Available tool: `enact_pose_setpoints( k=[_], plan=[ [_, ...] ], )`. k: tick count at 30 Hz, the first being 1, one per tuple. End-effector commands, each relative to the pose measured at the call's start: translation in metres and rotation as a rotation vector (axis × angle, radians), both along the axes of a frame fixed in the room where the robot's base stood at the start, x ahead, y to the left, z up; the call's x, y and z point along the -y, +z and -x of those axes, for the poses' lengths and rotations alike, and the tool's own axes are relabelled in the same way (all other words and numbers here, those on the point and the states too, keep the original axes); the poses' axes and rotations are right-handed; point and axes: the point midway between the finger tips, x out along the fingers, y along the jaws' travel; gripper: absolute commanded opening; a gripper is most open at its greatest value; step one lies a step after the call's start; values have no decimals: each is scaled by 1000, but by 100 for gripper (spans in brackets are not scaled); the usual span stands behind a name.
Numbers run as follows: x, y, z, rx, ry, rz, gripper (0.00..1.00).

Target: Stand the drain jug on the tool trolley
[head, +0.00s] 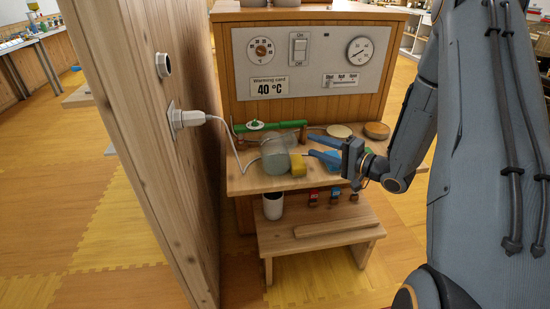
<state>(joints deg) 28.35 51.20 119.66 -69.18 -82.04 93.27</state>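A clear, pale vessel (275,157) stands at the left of the wooden worktop, beneath a green pipe. A yellow block (298,165) is at its right side; I cannot tell if it is a handle. A white cup-like vessel (272,206) stands lower, on the left of a wooden bench. Which of these is the drain jug is unclear. My gripper (311,147) reaches in from the right, its two blue fingers spread apart and pointing left toward the clear vessel, with nothing visible between them. I cannot identify a tool trolley.
A wooden partition (160,150) with a plugged-in white cable rises close on the left. A control panel (315,62) reading 40 °C stands behind the worktop (255,183). Small coloured tags (313,197) sit below its front edge. Open floor (90,235) lies beyond the partition.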

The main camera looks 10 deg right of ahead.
Motion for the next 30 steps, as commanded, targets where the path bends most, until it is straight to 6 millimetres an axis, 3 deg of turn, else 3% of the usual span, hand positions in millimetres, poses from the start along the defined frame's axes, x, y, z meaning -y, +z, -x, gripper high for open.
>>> enact_pose_setpoints(
  k=[13, 21, 29, 30],
  plan=[
    [-23, -2, -27, 0, 11, -25, 39],
    [-46, -5, -56, 0, 11, -23, 39],
    [-47, -6, -60, 0, 8, -23, 39],
    [-47, -6, -60, 0, 8, -23, 32]
  ],
)
